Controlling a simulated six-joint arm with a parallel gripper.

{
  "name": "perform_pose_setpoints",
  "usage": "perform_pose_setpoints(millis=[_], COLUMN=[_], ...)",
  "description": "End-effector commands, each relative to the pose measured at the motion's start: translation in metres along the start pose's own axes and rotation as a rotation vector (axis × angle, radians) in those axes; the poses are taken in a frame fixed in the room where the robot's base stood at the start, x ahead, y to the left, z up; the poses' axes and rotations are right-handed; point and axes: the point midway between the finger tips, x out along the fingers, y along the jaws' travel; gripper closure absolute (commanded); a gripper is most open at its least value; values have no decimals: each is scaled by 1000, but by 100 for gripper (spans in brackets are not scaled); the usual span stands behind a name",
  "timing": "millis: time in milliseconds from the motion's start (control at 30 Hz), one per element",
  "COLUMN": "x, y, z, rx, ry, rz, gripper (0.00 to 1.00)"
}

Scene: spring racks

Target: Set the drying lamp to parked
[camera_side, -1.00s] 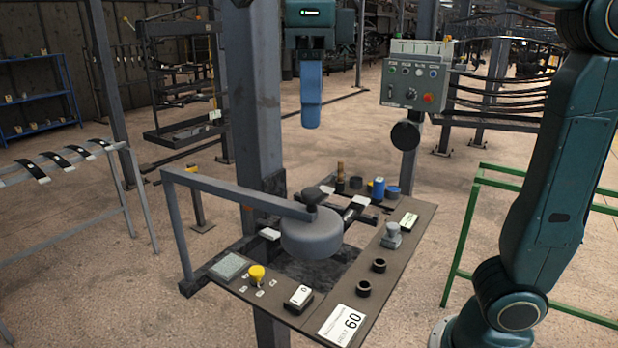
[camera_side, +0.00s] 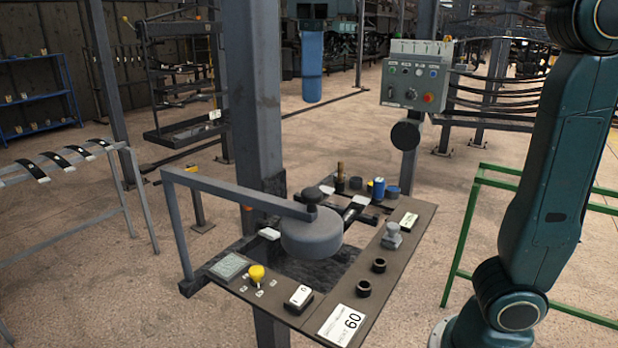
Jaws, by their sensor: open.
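What looks like the drying lamp is a grey round head (camera_side: 311,234) with a dark knob (camera_side: 312,194) on top. It hangs at the end of a grey horizontal arm (camera_side: 235,193), over the dark recess of the bench panel. The arm runs left to a post at the panel's left corner. I see no label that names its position. A yellow knob (camera_side: 257,274) with small white marks around it sits at the panel's front left. My gripper is outside the picture.
The panel (camera_side: 405,250) also carries a white rocker switch (camera_side: 299,297), a grey knob (camera_side: 391,235), two black rings and a "60" card (camera_side: 342,325). A steel column (camera_side: 253,95) rises behind the arm. A control box (camera_side: 413,84) stands behind, a green rail (camera_side: 480,225) to the right.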

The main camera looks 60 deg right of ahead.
Motion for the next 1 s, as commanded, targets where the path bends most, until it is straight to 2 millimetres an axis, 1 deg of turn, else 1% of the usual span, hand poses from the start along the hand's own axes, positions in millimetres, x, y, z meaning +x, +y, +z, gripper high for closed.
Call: perform_pose_setpoints(millis=[167, 267, 1000], x=[0, 0, 0], y=[0, 0, 0], z=[0, 0, 0], rx=[-133, -250, -1307], ry=[0, 0, 0], rz=[0, 0, 1], gripper=[52, 52, 52])
